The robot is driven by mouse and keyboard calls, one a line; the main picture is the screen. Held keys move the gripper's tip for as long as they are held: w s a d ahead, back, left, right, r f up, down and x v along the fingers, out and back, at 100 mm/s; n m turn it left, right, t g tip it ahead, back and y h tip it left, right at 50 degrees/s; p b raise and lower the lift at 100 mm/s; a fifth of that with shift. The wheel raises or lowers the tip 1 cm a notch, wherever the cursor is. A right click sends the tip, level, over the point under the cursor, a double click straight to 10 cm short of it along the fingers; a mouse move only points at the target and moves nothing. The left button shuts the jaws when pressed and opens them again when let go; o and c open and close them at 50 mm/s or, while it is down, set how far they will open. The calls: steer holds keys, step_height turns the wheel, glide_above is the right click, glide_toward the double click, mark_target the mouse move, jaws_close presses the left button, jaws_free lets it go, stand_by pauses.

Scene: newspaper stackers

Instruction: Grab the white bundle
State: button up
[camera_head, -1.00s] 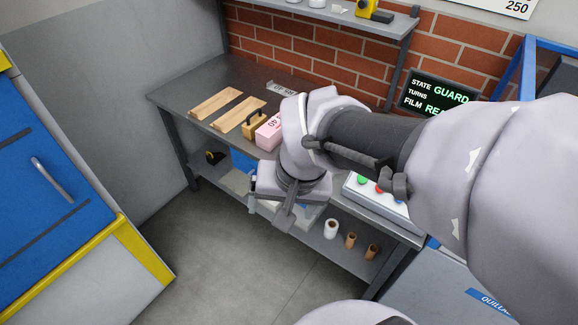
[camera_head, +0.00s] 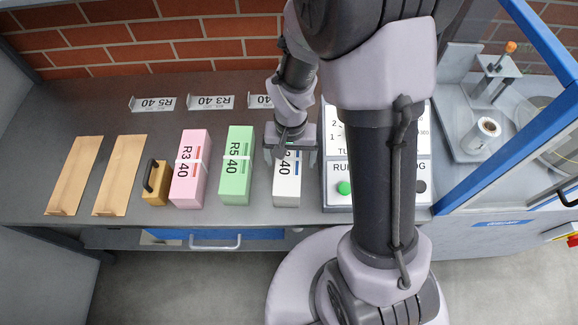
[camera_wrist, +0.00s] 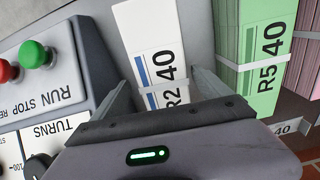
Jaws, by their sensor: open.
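The white bundle (camera_head: 287,184) lies on the grey bench between the green bundle and the control box. It is marked "R2 40" and has a blue stripe and a band around it. My gripper (camera_head: 291,157) is open over the bundle's far part, with its fingers pointing down. In the wrist view the white bundle (camera_wrist: 147,42) lies between the two fingers, one on each side. I cannot tell whether either finger touches it. The bundle's far end is hidden by my gripper.
The green bundle (camera_head: 236,164) stands close on the left, with the pink bundle (camera_head: 189,168) and a wooden block with a handle (camera_head: 156,182) beyond. The control box (camera_head: 336,195) is close on the right. Label plates (camera_head: 211,102) lie behind the bundles.

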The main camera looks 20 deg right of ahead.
steer(key=f, duration=0.2)
steer(key=f+b, duration=0.1)
steer(key=f, duration=0.1)
steer(key=shift+w+a, duration=0.15)
steer(key=shift+w, duration=0.05)
steer(key=shift+r, duration=0.15)
jaws_close()
steer(key=shift+w+r, duration=0.1)
steer(key=shift+r, duration=0.05)
